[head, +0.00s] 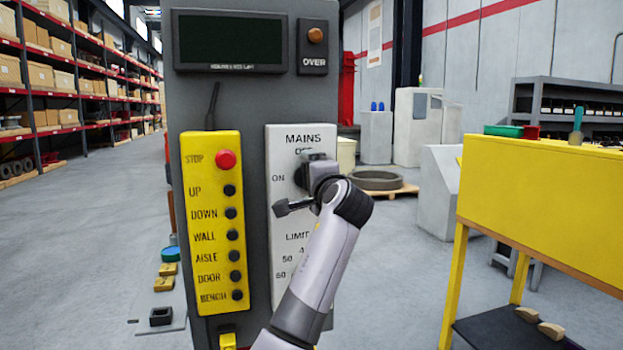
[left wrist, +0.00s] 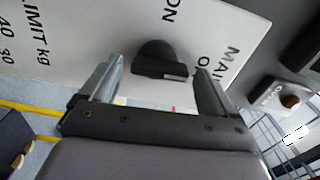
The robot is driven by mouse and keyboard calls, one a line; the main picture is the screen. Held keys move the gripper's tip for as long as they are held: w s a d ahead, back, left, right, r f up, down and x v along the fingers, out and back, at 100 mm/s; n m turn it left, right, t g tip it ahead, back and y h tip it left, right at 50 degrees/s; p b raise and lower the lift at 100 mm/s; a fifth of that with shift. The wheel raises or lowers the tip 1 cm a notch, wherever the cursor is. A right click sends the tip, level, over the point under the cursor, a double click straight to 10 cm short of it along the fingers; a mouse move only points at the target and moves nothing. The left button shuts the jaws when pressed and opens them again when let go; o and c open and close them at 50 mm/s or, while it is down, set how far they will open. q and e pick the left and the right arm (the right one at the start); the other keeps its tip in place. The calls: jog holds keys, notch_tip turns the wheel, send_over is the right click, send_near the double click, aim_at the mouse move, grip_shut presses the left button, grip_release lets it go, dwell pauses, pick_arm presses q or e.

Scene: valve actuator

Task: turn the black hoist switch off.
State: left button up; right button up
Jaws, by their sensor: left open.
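The black rotary switch sits on the white MAINS plate (head: 284,140) of the grey panel. In the head view it is mostly hidden behind my left gripper (head: 303,183). The left wrist view shows the black switch knob (left wrist: 160,62), with a pale mark near its right end. I cannot tell for certain which label it points at. My left gripper (left wrist: 153,92) is open, with one finger to each side of the knob in that view. The fingers look empty; contact with the knob is not visible. My right gripper is not in view.
A yellow pendant (head: 213,222) with a red STOP button and several black buttons hangs left of the plate. An OVER lamp box (head: 313,46) and dark display (head: 229,41) are above. A yellow table (head: 545,200) stands to the right.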

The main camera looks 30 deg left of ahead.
pick_arm(q)
jog(key=b+v, duration=0.2)
jog(key=v, duration=0.5)
jog(key=shift+s, duration=0.1)
dwell(0.4)
jog(key=s+d+f+m+t+h, duration=0.1)
jog(key=s+d+f+h, duration=0.15)
jog(key=f, duration=0.95)
jog(key=s+d+f+h, duration=0.15)
jog(key=f+h, duration=0.25)
jog(key=f, duration=0.8)
jog(key=s+d+f+m+t+h, duration=0.1)
jog(key=d+f+h, duration=0.25)
jog(key=f, duration=0.85)
jog(key=s+d+f+n+g+h, duration=0.1)
jog(key=s+d+f+n+h, duration=0.2)
jog(key=s+f, duration=0.6)
jog(key=s+d+f+n+g+h, duration=0.2)
jog(key=s+f, duration=0.6)
jog(key=s, duration=0.8)
jog(key=shift+d+f+n+h, duration=0.4)
jog(key=shift+n+h, duration=0.1)
jog(key=shift+n, duration=0.4)
